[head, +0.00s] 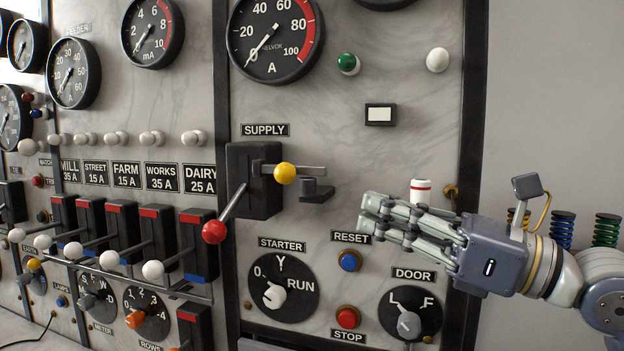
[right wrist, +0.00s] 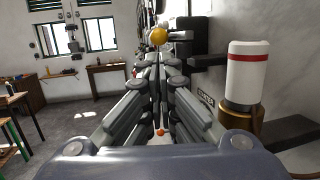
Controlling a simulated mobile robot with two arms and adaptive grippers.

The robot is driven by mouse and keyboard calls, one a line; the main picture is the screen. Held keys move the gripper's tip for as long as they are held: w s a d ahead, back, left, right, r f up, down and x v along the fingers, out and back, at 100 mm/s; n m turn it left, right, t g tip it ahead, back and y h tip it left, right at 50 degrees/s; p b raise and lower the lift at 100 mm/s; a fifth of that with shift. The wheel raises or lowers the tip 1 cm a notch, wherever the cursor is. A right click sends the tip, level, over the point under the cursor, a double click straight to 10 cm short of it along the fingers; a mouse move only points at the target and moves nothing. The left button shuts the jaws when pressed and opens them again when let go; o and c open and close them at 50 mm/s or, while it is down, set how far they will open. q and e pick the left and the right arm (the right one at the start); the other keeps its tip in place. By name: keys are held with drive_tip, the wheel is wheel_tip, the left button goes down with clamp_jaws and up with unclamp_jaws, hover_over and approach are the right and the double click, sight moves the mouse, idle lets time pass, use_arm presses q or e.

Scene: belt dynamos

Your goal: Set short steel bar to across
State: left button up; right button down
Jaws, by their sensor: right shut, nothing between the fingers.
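The short steel bar (head: 310,169) lies about level on the black SUPPLY switch box (head: 240,180), with a yellow ball (head: 285,173) on its front. Its right end is above a small dark bracket (head: 316,190); whether they touch I cannot tell. A lever with a red ball (head: 214,232) slants down-left from the same box. My right gripper (head: 368,217) is shut and empty, right of and below the bar, pointing left. In the right wrist view the yellow ball (right wrist: 159,35) shows just beyond the fingertips (right wrist: 158,72). My left gripper is not in view.
A white cap with a red band (head: 420,188) stands close behind my right gripper, on a brass base in the right wrist view (right wrist: 243,115). STARTER (head: 283,287) and DOOR (head: 410,314) dials and RESET (head: 349,261) and STOP (head: 347,317) buttons are below. Several lever switches fill the left.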

sight(310, 193)
drive_tip(key=p+x, duration=0.4)
drive_tip(key=x, duration=0.6)
drive_tip(key=shift+s+p, duration=0.1)
drive_tip(key=shift+p, duration=0.3)
drive_tip(key=a, duration=0.1)
drive_tip(key=w+a+b, duration=0.1)
drive_tip(key=a, duration=0.2)
drive_tip(key=shift+w+a, duration=0.25)
drive_tip(key=shift+b, duration=0.35)
